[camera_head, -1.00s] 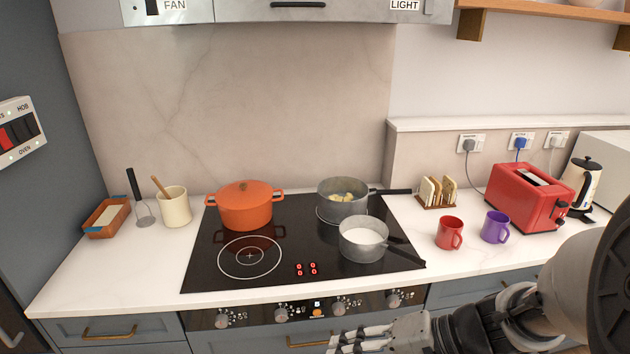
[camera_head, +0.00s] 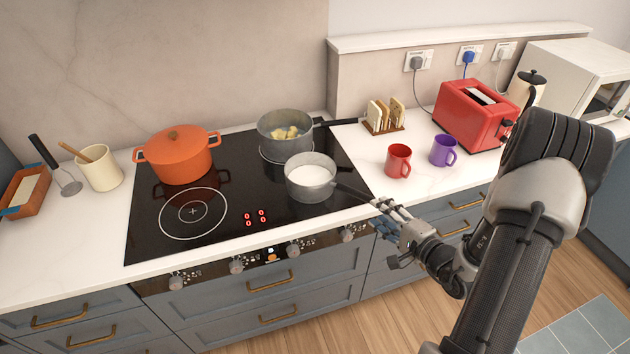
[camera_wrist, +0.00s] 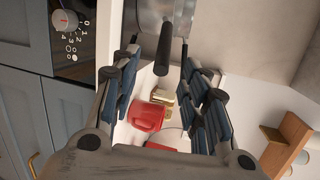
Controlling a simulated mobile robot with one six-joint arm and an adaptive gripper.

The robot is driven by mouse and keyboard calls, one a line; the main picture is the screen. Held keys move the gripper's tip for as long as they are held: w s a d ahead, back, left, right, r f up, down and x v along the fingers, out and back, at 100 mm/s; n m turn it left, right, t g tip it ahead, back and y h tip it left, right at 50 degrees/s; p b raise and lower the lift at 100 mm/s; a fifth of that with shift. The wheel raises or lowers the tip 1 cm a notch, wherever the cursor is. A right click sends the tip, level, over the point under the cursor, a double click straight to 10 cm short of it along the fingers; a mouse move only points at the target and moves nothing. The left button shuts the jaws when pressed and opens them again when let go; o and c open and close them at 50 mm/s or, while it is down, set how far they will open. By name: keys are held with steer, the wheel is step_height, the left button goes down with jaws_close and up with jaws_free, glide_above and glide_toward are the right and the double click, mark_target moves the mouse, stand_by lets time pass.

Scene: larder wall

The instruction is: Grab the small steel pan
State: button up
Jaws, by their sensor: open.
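The small steel pan (camera_head: 309,191) holds a white liquid and sits upright at the front right of the black hob. Its dark handle (camera_head: 352,192) points right, over the hob's edge. A larger steel pan (camera_head: 283,146) with yellowish pieces in it stands just behind. My gripper (camera_head: 384,213) is open and empty near the end of the small pan's handle. In the wrist view the dark handle (camera_wrist: 163,58) shows between the open fingers, with the pan's steel side (camera_wrist: 152,14) above. I cannot tell if the fingers touch the handle.
An orange lidded pot (camera_head: 178,158) stands on the hob's back left. A red mug (camera_head: 398,164), a purple mug (camera_head: 442,153), a toast rack (camera_head: 384,121) and a red toaster (camera_head: 472,114) stand to the right. Knobs and drawer handles line the front below the counter.

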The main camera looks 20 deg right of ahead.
mark_target(357, 191)
steer(key=x, duration=0.3)
steer(key=b+x, duration=0.1)
steer(key=x, duration=0.7)
steer(key=shift+w+a+r, duration=0.15)
steer(key=shift+a+r, duration=0.05)
steer(key=shift+r, duration=0.1)
steer(key=shift+c, duration=0.5)
jaws_close()
steer(key=shift+r, duration=0.15)
